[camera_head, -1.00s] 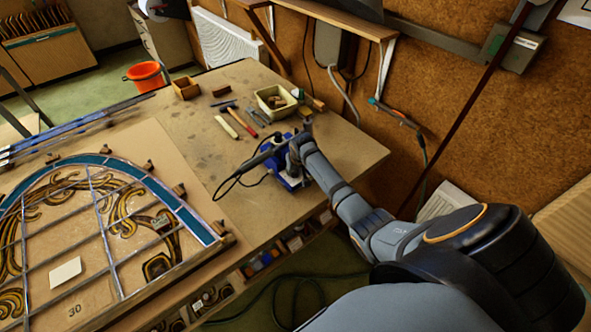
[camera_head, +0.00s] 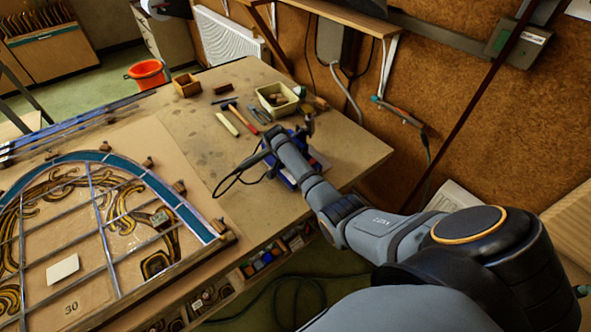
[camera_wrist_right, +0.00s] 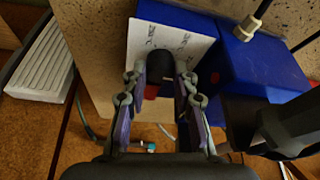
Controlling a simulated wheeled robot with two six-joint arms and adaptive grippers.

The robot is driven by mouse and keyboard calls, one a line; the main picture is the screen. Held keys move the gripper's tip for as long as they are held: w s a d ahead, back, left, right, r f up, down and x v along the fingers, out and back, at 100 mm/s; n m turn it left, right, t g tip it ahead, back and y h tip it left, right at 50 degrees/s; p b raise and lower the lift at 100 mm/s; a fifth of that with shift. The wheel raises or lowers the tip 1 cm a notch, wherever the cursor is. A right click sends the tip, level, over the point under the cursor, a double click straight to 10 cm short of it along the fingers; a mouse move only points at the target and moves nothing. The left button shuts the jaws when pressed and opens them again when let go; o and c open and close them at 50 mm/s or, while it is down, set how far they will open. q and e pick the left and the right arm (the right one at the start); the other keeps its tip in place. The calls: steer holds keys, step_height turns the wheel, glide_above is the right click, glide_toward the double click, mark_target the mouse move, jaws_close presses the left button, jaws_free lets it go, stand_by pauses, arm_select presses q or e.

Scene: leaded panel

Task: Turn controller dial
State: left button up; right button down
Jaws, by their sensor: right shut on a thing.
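The controller is a blue box (camera_head: 318,161) on the right part of the bench, mostly hidden behind my right arm in the head view. In the right wrist view its blue body (camera_wrist_right: 262,68) carries a white label (camera_wrist_right: 150,45) with small print. My right gripper (camera_wrist_right: 164,76) points at the controller, its two fingers closed around a dark knob (camera_wrist_right: 169,62), which appears to be the dial. The dial's markings cannot be read. In the head view the fingers are hidden by my arm. My left gripper is not in view.
A black cable (camera_head: 229,181) loops beside the controller. A cream tray (camera_head: 276,100), a red-handled hammer (camera_head: 243,117) and small tools lie behind. The leaded panel (camera_head: 95,215) fills the left. The bench at the right corner (camera_head: 360,150) is clear.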

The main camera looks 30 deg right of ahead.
steer(key=shift+w+f+m+g+b, duration=0.1)
steer(key=shift+f+m+g+b, duration=0.1)
steer(key=shift+m+b, duration=0.25)
steer(key=shift+w+f+m+g+b, duration=0.1)
steer(key=shift+m+g+b, duration=0.1)
steer(key=shift+m, duration=0.35)
steer(key=m+g+b, duration=0.1)
steer(key=m+b, duration=0.3)
steer(key=shift+g, duration=0.3)
steer(key=shift+r+m+g+b, duration=0.2)
steer(key=shift+m+g+b, duration=0.3)
steer(key=shift+m+b, duration=1.1)
steer(key=shift+y, duration=0.3)
steer(key=c, duration=1)
jaws_free()
steer(key=shift+c, duration=0.2)
steer(key=shift+r, duration=0.1)
